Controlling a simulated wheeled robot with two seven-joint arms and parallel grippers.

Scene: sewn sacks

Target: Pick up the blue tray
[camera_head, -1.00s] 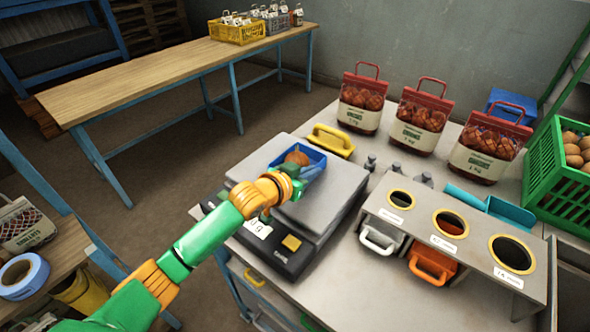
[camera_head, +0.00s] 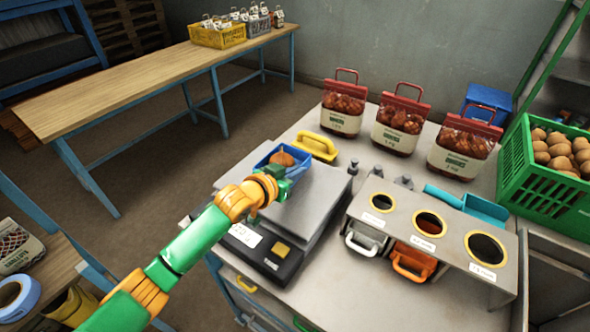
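The small blue tray (camera_head: 262,158) is at the scale (camera_head: 318,205), over the back left part of its grey plate. A brown-orange round item lies in the tray. My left gripper (camera_head: 287,184) is at the tray's near side, and its green end overlaps the tray's near right edge. The orange wrist hides part of the fingers and the tray's near side, so I cannot tell whether they are closed on it. I cannot tell whether the tray rests on the plate or is slightly above it. My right gripper is not in view.
A yellow handled item (camera_head: 316,146) stands behind the scale. Several red-topped bags (camera_head: 400,122) line the back of the table. A holed stand (camera_head: 430,235) and a teal scoop (camera_head: 468,204) are right. A green crate (camera_head: 540,185) of round produce stands far right.

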